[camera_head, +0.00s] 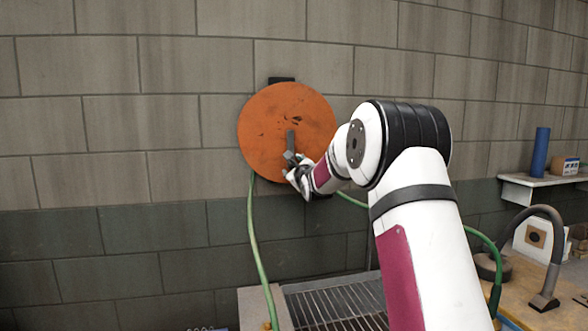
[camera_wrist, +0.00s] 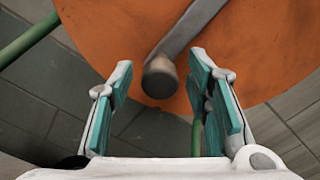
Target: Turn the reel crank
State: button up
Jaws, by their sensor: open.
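The orange round reel (camera_head: 270,125) is mounted on the block wall, and its disc (camera_wrist: 110,35) fills the upper part of the wrist view. A grey crank arm (camera_head: 291,141) hangs down from the middle of the disc. In the wrist view the crank arm (camera_wrist: 195,22) slants down to a round, worn knob (camera_wrist: 160,77). My gripper (camera_head: 293,168) is at the lower end of the crank. In the wrist view my gripper (camera_wrist: 161,72) is open, with the knob between its teal-padded fingers and gaps on both sides.
A green hose (camera_head: 254,240) hangs below the reel. A metal grate (camera_head: 335,305) lies below. At right are a shelf (camera_head: 540,180) with a blue cylinder (camera_head: 540,152), and a bench (camera_head: 525,285) with a curved faucet (camera_head: 556,250). The wall left of the reel is clear.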

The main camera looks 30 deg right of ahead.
jog(key=shift+c, duration=0.3)
grip_shut()
jog(key=shift+d, duration=0.1)
